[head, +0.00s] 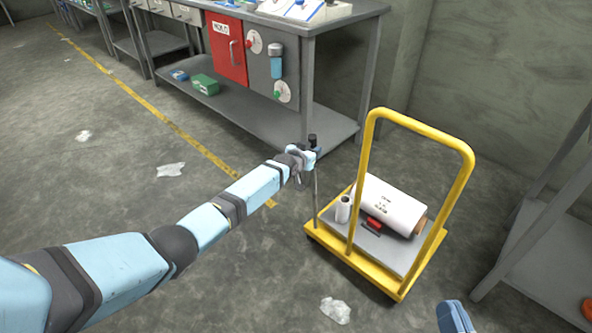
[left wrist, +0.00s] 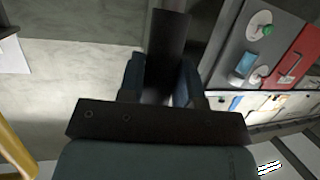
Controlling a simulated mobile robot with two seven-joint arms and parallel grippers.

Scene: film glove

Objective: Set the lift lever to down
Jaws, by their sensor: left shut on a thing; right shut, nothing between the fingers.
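The lift lever (head: 315,195) is a thin grey rod with a black grip on top. It stands nearly upright at the left corner of the yellow trolley (head: 400,292). My left gripper (head: 310,151) is shut on the black grip near the top of the lever. In the left wrist view the dark grip (left wrist: 168,40) sits between the two blue fingers, which hide part of it. My right gripper (head: 456,316) shows only as a blue tip at the bottom edge of the head view, shut and empty, apart from the trolley.
On the trolley lie a large white film roll (head: 388,205), a small white roll (head: 343,209) and a red item (head: 374,223). A grey workbench (head: 325,22) with a red door panel (head: 226,48) stands behind. A grey shelf (head: 545,235) stands at the right. Plastic scraps lie on the floor.

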